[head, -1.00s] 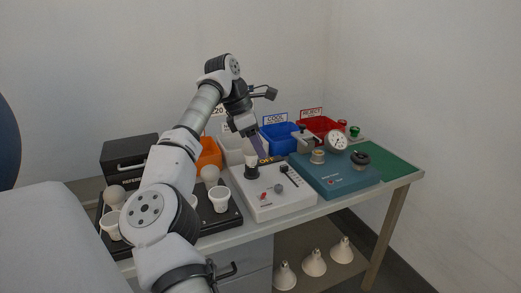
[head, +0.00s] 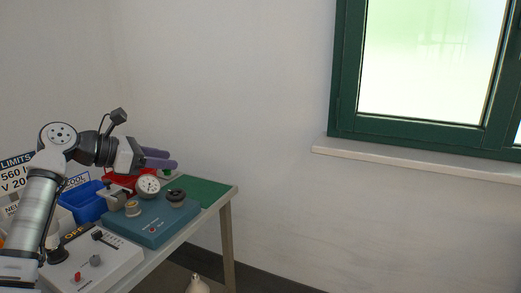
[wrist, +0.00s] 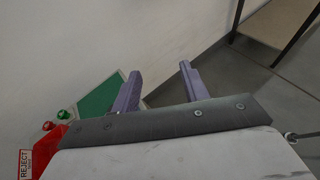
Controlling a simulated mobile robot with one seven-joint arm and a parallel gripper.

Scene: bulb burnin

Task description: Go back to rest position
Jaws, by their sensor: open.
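My gripper (head: 160,158) is raised above the back of the bench in the head view, its purple fingers pointing right. In the wrist view, my gripper (wrist: 158,85) has its two fingers spread apart with nothing between them. Beyond the fingers are the wall and the grey floor. My arm reaches up from the lower left of the head view and hides part of the bench and bins.
The bench holds a white control box (head: 95,262), a teal box (head: 150,222) with a dial gauge (head: 148,186), a blue bin (head: 88,203), a red bin (head: 118,177) and a green mat (head: 208,192). A window (head: 435,60) is at right. Space right of the bench is clear.

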